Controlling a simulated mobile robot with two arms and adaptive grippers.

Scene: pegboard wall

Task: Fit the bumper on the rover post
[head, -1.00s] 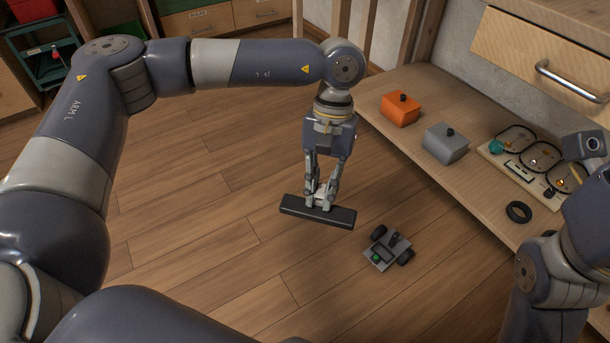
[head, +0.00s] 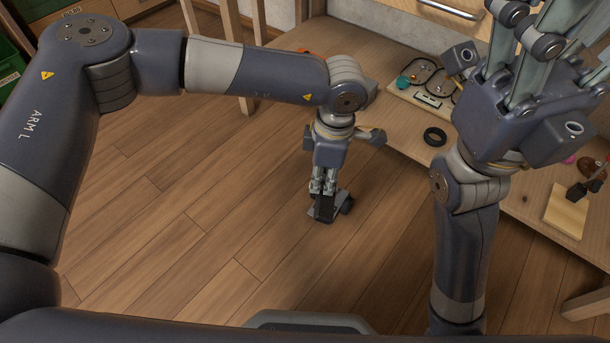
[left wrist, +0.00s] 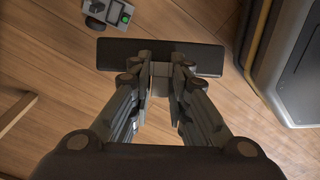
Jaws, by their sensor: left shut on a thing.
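My left gripper (head: 323,188) points down and is shut on the black bumper (head: 323,209), which I see nearly end-on in the head view. In the left wrist view the bumper (left wrist: 208,58) lies crosswise between the fingertips (left wrist: 160,72), gripped near its middle. The small grey rover (head: 347,203) is mostly hidden behind the gripper and bumper in the head view. The left wrist view shows part of the rover (left wrist: 98,14), with a green spot, beyond the bumper's left end and apart from it. The rover post cannot be made out. My right gripper (head: 535,40) points up; its fingertips are cut off.
A wooden workbench (head: 400,125) runs along the right. On it are a black ring (head: 434,136), a board with ring outlines (head: 405,93) and a wooden block (head: 567,211). An orange thing is barely visible behind my left arm. The wooden floor (head: 180,235) at the left is clear.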

